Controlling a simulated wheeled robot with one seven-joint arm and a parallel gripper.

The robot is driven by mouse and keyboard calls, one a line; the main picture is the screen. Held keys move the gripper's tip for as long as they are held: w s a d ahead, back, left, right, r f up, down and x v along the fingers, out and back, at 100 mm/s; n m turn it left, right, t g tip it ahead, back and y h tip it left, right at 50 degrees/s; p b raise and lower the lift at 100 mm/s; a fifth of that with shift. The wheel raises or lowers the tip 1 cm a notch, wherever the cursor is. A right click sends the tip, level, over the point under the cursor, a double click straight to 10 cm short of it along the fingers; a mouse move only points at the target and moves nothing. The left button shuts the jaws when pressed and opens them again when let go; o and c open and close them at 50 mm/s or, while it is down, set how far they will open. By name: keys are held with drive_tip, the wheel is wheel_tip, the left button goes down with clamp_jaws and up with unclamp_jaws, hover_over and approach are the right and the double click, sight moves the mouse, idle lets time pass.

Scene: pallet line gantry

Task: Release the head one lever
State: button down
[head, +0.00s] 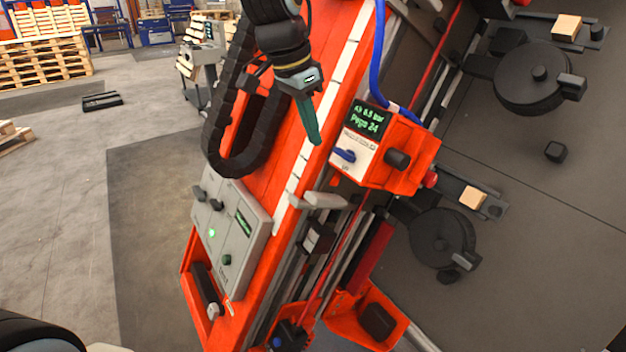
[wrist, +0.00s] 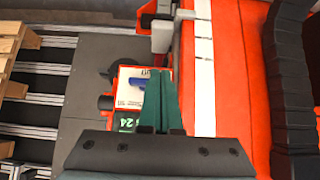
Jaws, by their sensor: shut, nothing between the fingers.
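An orange head box (head: 405,158) sits on the orange gantry beam. It has a green-lettered display (head: 366,118) and a white panel with a small blue lever (head: 343,154). In the wrist view the blue lever (wrist: 137,83) lies across the white panel, just left of my fingers. The panel's small lettering is too blurred to read surely. My gripper (head: 314,137) has green fingers, shut and empty, to the left of the box in the head view. The fingers (wrist: 160,78) partly cover the box in the wrist view. Contact with the lever is not visible.
A grey control panel (head: 236,222) with a lit green light is lower on the beam. A black cable chain (head: 240,125) loops left of my gripper. A blue hose (head: 377,60) runs to the box. Round black units (head: 541,75) are at right. Pallets (head: 45,60) stand far left.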

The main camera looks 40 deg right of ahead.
drive_tip(key=p, duration=0.2)
hover_over(319, 195)
drive_tip(key=x, duration=0.2)
drive_tip(key=a+x, duration=0.1)
drive_tip(key=x, duration=0.5)
drive_tip(key=shift+s+a+f, duration=0.15)
drive_tip(key=shift+a+f, duration=0.1)
drive_tip(key=shift+a, duration=0.15)
drive_tip(key=f, duration=0.1)
drive_tip(key=a+f, duration=0.1)
drive_tip(key=shift+a+f, duration=0.45)
drive_tip(key=shift+f, duration=0.15)
drive_tip(key=shift+f, duration=0.1)
